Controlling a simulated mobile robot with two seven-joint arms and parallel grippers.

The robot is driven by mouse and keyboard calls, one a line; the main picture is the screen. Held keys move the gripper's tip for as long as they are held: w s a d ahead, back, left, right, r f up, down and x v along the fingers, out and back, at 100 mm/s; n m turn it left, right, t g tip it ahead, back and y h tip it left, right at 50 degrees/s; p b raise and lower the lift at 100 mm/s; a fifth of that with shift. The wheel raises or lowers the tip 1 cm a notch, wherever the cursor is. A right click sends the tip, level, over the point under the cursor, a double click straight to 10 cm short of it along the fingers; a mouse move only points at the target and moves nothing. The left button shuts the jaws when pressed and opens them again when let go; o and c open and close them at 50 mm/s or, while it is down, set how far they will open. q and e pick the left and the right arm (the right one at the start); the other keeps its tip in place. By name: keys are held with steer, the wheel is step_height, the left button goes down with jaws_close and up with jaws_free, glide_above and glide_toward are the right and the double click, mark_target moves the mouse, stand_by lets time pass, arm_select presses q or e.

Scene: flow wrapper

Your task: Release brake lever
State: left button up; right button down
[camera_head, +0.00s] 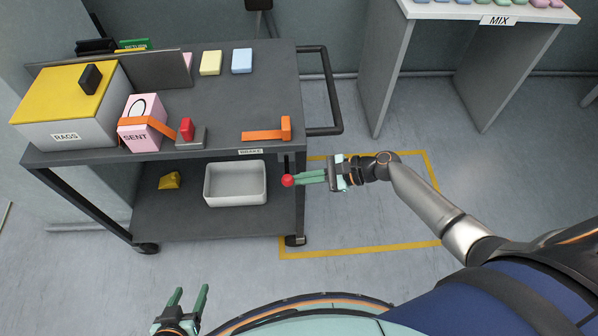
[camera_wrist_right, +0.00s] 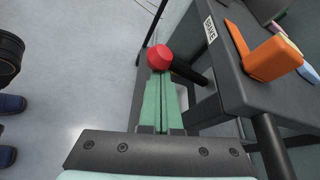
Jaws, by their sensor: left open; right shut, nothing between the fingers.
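The brake lever has a red knob (camera_head: 288,180) and sits at the right front corner of the dark cart, below the BRAKE label (camera_head: 250,152). In the right wrist view the red knob (camera_wrist_right: 160,57) is at the fingertips, with a dark rod behind it. My right gripper (camera_head: 302,179) is shut with green fingers together, its tips at the knob. Whether they touch it I cannot tell. My left gripper (camera_head: 188,296) is open and empty at the bottom left, away from the cart.
The cart top (camera_head: 225,112) holds a yellow-lidded RAGS box (camera_head: 60,115), a pink SENT box (camera_head: 146,118), a red switch (camera_head: 187,129) and an orange piece (camera_head: 268,134). A grey bin (camera_head: 236,203) is on the lower shelf. A cart handle (camera_head: 332,95) juts right. Yellow floor lines (camera_head: 360,247) surround clear floor.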

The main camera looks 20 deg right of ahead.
arm_select(q)
steer(key=shift+a+r+p, duration=0.15)
steer(key=shift+r+p, duration=0.55)
steer(key=shift+r, duration=0.2)
arm_select(e)
steer(key=shift+w+r, duration=0.1)
steer(key=shift+r, duration=0.55)
steer(key=shift+f, duration=0.1)
